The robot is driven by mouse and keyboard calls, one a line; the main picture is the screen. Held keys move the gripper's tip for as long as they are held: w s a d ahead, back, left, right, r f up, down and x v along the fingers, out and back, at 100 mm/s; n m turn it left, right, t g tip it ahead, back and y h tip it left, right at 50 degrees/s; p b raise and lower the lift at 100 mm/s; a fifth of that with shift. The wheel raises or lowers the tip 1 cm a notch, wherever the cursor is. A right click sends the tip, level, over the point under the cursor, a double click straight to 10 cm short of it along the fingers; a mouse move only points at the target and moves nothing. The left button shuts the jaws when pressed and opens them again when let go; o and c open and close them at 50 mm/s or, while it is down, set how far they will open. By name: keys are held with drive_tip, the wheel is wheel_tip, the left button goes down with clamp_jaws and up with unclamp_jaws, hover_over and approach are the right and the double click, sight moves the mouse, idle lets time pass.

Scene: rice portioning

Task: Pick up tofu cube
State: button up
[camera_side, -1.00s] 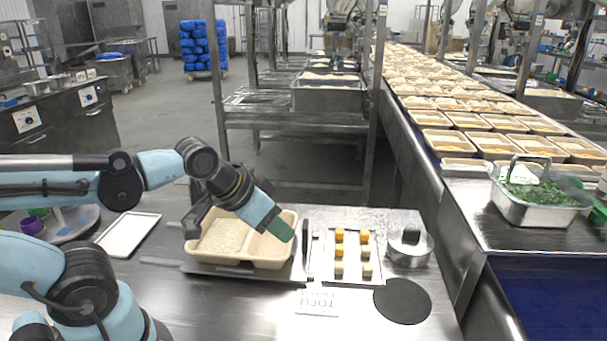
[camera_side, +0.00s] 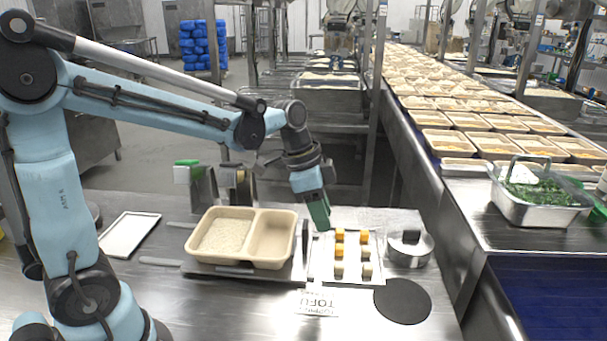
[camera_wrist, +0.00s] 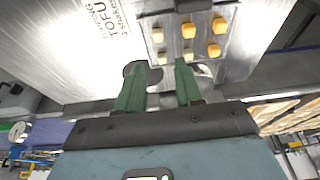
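Several small cubes sit in two rows on a metal tray (camera_side: 352,277). Some are orange (camera_side: 364,237) and some are pale tofu (camera_side: 367,270). In the wrist view the cubes show at the top, with a pale cube (camera_wrist: 157,35) at the left end and an orange cube (camera_wrist: 219,25) at the right. A card marked TOFU (camera_side: 318,303) lies in front of the tray. My gripper (camera_side: 322,222) hangs above the tray's back left corner, fingers down. In the wrist view its green fingers (camera_wrist: 159,67) are apart, with nothing between them.
A beige two-compartment container (camera_side: 230,260) with rice on its left side stands left of the tray. A white tray (camera_side: 128,234) lies far left. A conveyor with filled containers runs beyond.

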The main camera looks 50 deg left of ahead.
drive_tip(key=f, duration=0.1)
hover_over(339, 265)
drive_tip(key=s+a, duration=0.1)
drive_tip(key=a, duration=0.1)
wheel_tip(339, 265, down, 5)
drive_tip(key=shift+s+r, duration=0.1)
drive_tip(key=shift+r, duration=0.1)
drive_tip(key=shift+x, duration=3.25)
drive_tip(key=shift+s+d, duration=0.15)
drive_tip(key=shift+d, duration=0.05)
clamp_jaws()
